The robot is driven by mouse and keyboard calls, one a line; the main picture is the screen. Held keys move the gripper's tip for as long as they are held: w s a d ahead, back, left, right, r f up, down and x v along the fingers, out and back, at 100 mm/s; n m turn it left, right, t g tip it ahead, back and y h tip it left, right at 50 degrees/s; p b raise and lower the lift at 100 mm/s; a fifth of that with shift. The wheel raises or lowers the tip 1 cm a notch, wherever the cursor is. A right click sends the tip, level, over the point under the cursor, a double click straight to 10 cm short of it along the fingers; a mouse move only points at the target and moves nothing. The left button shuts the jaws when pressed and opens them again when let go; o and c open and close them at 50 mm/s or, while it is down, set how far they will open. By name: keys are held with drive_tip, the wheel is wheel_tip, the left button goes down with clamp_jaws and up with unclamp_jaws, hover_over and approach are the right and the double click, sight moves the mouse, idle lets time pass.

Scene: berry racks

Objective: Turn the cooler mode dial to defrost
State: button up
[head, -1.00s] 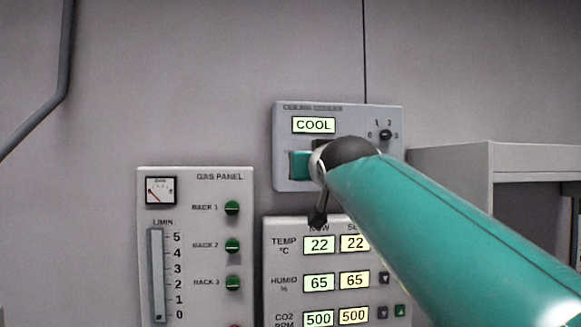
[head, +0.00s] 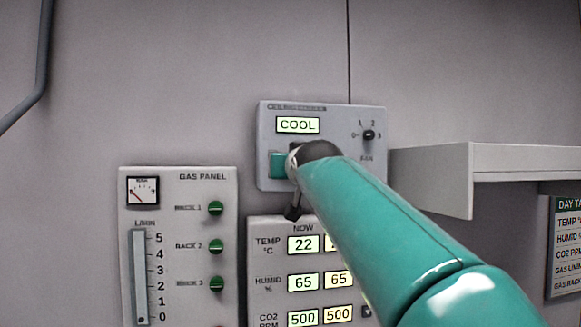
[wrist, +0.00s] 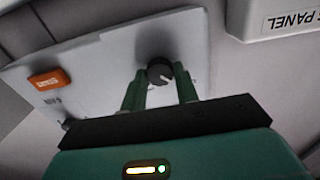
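The cooler panel (head: 320,113) is a light grey box on the wall, with a lit display (head: 297,125) reading COOL. Its mode dial is hidden behind my arm in the head view. In the wrist view a round black dial (wrist: 159,70) with a pale pointer mark stands on the panel, which is tilted in that picture. My gripper (wrist: 160,77) has its two green fingers apart, one on each side of the dial. I cannot tell whether they touch it. In the head view only a teal part of my gripper (head: 278,165) shows, at the panel's lower left.
A small numbered fan dial (head: 368,135) sits at the panel's right. An orange button (wrist: 48,78) shows in the wrist view. The gas panel (head: 180,220) is lower left, and the climate readout panel (head: 270,228) is just below. A grey shelf (head: 430,170) juts out at right.

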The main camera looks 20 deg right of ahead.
drive_tip(key=shift+m, duration=0.3)
drive_tip(key=m, duration=1.7)
drive_tip(key=shift+m, duration=0.3)
idle(0.5)
drive_tip(key=o, duration=1)
drive_tip(key=shift+s, duration=0.1)
drive_tip(key=s+a, duration=0.1)
drive_tip(key=s, duration=0.8)
drive_tip(key=s+a, duration=0.1)
drive_tip(key=s, duration=0.3)
drive_tip(key=shift+s+a, duration=0.15)
drive_tip(key=shift+a, duration=0.2)
